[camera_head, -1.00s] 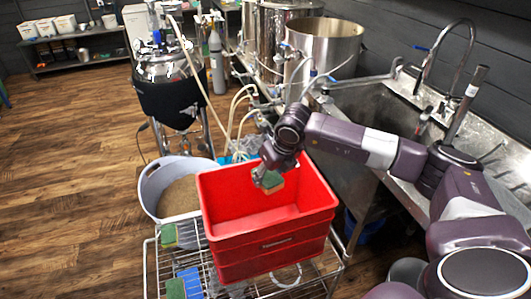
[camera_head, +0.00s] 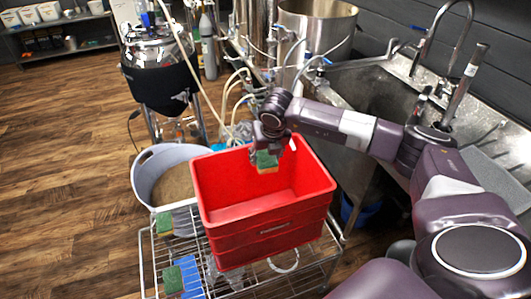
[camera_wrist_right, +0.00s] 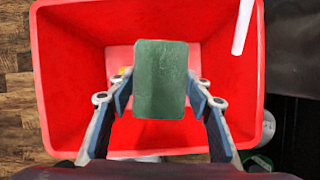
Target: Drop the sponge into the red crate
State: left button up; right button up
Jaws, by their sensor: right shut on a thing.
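The sponge (camera_head: 266,160), green on top with a yellowish underside, is held in my right gripper (camera_head: 268,148). The red crate (camera_head: 262,231) stands on a wire rack cart, and the sponge hangs over its opening, near the back. In the right wrist view the green face of the sponge (camera_wrist_right: 160,78) is between the two fingers of my right gripper (camera_wrist_right: 160,100), with the inside of the red crate (camera_wrist_right: 70,75) around and below it. My left gripper is not in view.
More sponges, such as a green one (camera_head: 172,280), lie on the wire rack (camera_head: 230,290) left of the crate. A grey tub of grain (camera_head: 172,180) stands behind the rack. A steel sink (camera_head: 400,90) is at the right.

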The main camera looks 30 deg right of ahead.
jog(key=shift+f, duration=0.15)
jog(key=o, duration=0.8)
jog(key=v, duration=1.2)
